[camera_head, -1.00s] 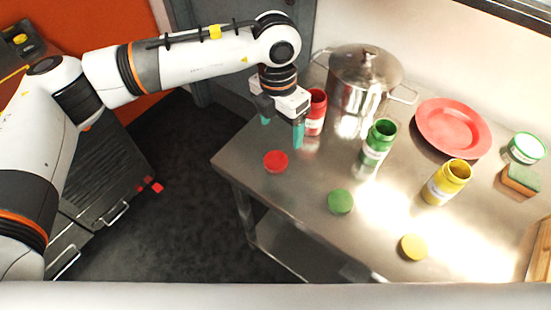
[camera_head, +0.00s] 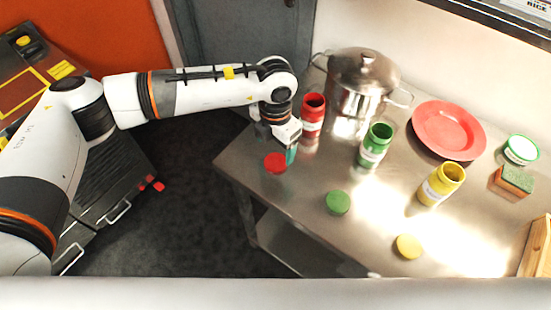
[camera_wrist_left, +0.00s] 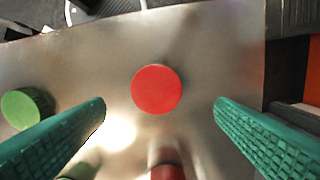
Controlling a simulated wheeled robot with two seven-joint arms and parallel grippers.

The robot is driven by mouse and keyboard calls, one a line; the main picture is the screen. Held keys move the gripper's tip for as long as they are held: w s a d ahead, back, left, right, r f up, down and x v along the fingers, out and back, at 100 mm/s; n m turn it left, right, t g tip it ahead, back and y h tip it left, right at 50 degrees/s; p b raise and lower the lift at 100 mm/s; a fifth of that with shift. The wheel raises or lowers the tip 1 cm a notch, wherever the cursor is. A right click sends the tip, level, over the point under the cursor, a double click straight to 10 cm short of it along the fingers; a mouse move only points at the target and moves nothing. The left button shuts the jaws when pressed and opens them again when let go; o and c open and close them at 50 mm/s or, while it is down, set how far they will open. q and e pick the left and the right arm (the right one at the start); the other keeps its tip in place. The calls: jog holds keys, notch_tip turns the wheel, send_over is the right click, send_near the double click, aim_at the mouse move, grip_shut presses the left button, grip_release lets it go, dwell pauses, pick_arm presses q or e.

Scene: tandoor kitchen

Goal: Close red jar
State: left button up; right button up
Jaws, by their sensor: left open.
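The red jar (camera_head: 312,116) stands upright and uncovered near the back left of the metal table; part of it also shows at the bottom of the left wrist view (camera_wrist_left: 167,171). The red lid (camera_head: 275,163) lies flat on the table in front of the jar. In the left wrist view the red lid (camera_wrist_left: 156,89) sits between the green fingers, a little ahead of their tips. My left gripper (camera_head: 287,154) is open and empty, pointing down close by the lid, apart from it as far as I can tell. My right gripper is not in view.
A green jar (camera_head: 375,146) and yellow jar (camera_head: 441,184) stand open to the right, with a green lid (camera_head: 338,202) and yellow lid (camera_head: 408,246) in front. A steel pot (camera_head: 362,84) stands behind. A red plate (camera_head: 449,130) and sponge (camera_head: 513,182) are further right.

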aim_at(276, 161)
pick_arm(q)
jog(key=shift+f+p, duration=0.3)
jog(key=shift+p, duration=0.1)
jog(key=f+p, duration=0.1)
jog(key=f, duration=0.2)
jog(key=shift+s+d+f+p, duration=0.15)
jog(key=shift+s+f+p, duration=0.05)
jog(key=shift+f+p, duration=0.2)
jog(key=shift+f, duration=0.45)
jog(key=c, duration=1)
